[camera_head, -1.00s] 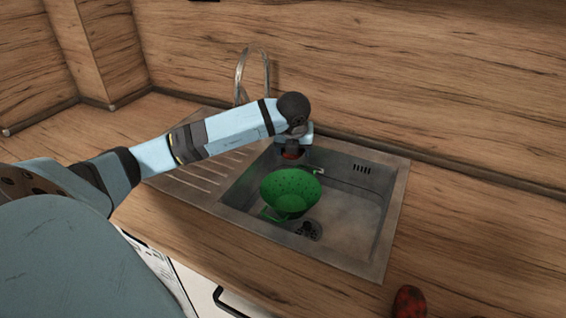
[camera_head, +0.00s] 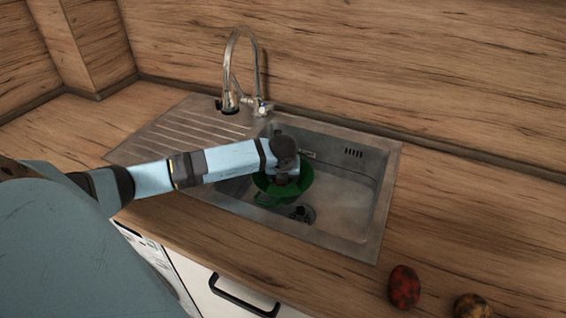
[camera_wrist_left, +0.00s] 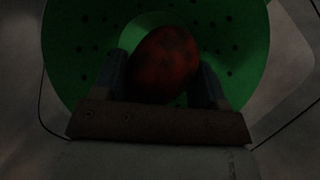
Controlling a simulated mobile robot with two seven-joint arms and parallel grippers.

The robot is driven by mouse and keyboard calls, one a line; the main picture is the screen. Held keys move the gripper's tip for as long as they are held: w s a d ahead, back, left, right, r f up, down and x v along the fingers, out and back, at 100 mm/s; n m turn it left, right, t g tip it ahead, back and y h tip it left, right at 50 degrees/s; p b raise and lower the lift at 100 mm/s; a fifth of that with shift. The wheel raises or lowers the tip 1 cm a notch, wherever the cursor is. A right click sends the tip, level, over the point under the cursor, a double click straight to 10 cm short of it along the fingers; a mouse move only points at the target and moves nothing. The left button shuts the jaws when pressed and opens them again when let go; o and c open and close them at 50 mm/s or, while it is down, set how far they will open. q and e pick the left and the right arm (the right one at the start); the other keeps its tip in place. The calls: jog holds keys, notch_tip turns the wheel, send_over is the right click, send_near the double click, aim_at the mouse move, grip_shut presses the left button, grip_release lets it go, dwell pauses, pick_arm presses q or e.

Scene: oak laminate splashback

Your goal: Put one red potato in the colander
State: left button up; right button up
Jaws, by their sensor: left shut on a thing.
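The green colander (camera_head: 304,186) stands in the sink basin, partly hidden by my left arm in the head view. My left gripper (camera_wrist_left: 165,85) is shut on a red potato (camera_wrist_left: 165,62), with a finger on each side of it. In the left wrist view the potato is in front of the perforated green colander (camera_wrist_left: 85,45), over its inside. In the head view the left gripper (camera_head: 283,183) is over the colander and the potato is hidden. Whether the potato touches the colander I cannot tell. My right gripper is not in view.
The steel sink (camera_head: 345,236) has a drainboard (camera_head: 180,135) at its left and a tall faucet (camera_head: 257,75) behind. A second red potato (camera_head: 404,287) and a brownish round item (camera_head: 470,306) lie on the counter at the lower right. The counter right of the sink is otherwise clear.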

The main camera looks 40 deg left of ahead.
aim_at(283, 192)
pick_arm(q)
jog(key=shift+f, duration=2.05)
jog(key=shift+f+b, duration=0.2)
jog(key=shift+b, duration=0.1)
jog(key=o, duration=0.7)
jog(key=shift+r, duration=0.1)
jog(key=shift+r+p, duration=0.25)
jog(key=shift+p, duration=0.05)
jog(key=v, duration=1.2)
jog(key=shift+f, duration=0.1)
